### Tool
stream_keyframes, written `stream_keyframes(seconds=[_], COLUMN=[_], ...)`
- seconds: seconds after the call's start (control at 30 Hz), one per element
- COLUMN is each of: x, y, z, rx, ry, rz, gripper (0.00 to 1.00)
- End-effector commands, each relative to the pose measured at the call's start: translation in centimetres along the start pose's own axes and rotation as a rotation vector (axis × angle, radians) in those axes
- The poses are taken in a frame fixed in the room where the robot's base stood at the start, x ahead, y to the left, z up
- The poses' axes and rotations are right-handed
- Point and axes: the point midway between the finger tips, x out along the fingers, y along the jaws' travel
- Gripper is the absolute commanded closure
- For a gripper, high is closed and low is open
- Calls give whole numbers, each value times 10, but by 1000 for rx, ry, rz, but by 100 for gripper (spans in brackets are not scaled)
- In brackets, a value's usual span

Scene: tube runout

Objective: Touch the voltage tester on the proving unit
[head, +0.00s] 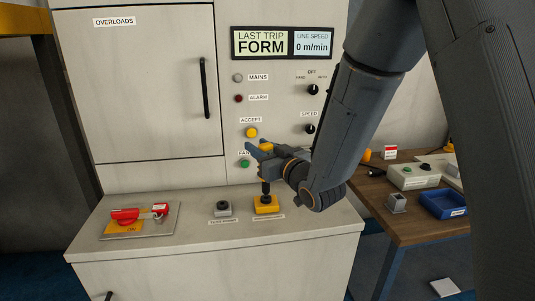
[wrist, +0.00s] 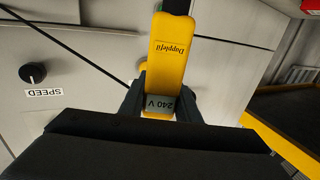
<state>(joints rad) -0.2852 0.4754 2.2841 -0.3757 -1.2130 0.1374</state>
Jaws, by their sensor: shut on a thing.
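The voltage tester (wrist: 171,50) is yellow with a black end, and its display reads 240 V in the wrist view. My gripper (wrist: 160,100) is shut on it, with one dark finger on each side. In the head view my gripper (head: 270,165) is above the ledge, and a dark upright part (head: 265,187) runs from below it to a small yellow block (head: 266,206). The yellow block looks like the proving unit, but its label is too small to read. The dark part seems to meet the block's top; I cannot tell whether it touches.
A grey block with a black top (head: 222,209) stands left of the yellow one. A plate with a red handle (head: 125,216) lies further left. The cabinet front with buttons and knobs rises close behind. A wooden table (head: 400,222) with a blue tray (head: 443,204) is at right.

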Motion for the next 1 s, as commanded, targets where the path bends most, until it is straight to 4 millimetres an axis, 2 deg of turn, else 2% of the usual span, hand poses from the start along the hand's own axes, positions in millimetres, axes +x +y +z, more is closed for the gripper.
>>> stream_keyframes(seconds=[0.23, 1.0], x=[0, 0], y=[0, 0], z=[-7, -60], rx=[-1, 0], ry=[2, 1], rz=[0, 1], gripper=[96, 96])
